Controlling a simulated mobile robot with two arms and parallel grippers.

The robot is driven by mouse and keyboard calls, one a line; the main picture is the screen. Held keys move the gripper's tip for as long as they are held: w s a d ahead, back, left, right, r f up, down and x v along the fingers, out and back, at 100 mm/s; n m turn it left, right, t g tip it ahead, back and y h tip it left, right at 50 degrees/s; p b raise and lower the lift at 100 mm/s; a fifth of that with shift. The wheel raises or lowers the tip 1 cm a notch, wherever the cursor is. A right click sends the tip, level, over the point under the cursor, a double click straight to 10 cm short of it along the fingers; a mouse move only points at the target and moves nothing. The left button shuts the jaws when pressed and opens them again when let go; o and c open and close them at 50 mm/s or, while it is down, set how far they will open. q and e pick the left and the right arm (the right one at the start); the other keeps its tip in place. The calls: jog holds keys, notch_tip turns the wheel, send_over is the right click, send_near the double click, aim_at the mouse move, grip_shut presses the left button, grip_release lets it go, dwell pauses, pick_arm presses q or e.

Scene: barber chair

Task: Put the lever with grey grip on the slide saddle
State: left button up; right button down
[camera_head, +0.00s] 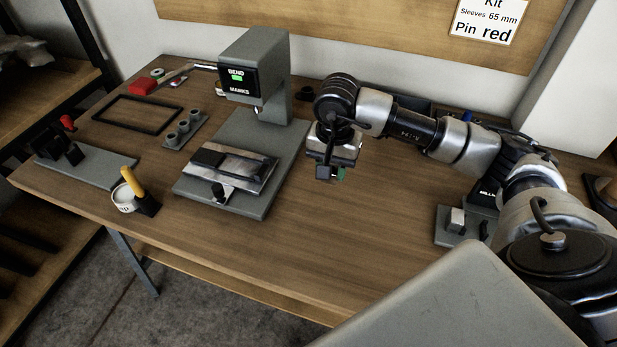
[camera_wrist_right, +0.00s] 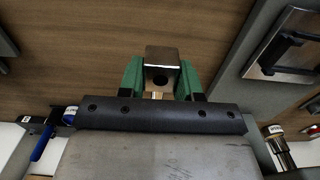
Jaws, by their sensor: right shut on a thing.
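My right gripper (camera_head: 328,172) hangs over the bench, right of the grey press machine, pointing down. I cannot tell whether this block is part of the lever; no grey grip shows clearly. A silver plate with a black frame (camera_head: 258,168), apparently the slide saddle, lies on the machine's grey base, left of the gripper and apart from it. It also shows in the wrist view (camera_wrist_right: 290,58). My left gripper is not in view.
The grey press machine (camera_head: 255,55) stands at the back. A yellow-handled tool (camera_head: 133,182) stands beside a white cup (camera_head: 122,199) at the left. A grey block with three cylinders (camera_head: 184,132) and an empty black frame (camera_head: 137,112) lie behind. The bench's front middle is clear.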

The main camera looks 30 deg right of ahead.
aim_at(310, 194)
jog(key=w+a+f, duration=0.2)
jog(key=a, duration=0.1)
jog(key=shift+w+a+f, duration=0.15)
jog(key=shift+w, duration=0.25)
jog(key=shift+w+a+f, duration=0.1)
notch_tip(310, 194, down, 4)
jog(key=shift+r+p, duration=0.15)
jog(key=shift+p, duration=0.35)
jog(key=shift+f, duration=0.3)
jog(key=c, duration=1.2)
grip_release()
jog(key=shift+f, duration=0.1)
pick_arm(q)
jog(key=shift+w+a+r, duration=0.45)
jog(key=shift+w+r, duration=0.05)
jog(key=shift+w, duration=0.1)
pick_arm(e)
jog(key=o, duration=0.4)
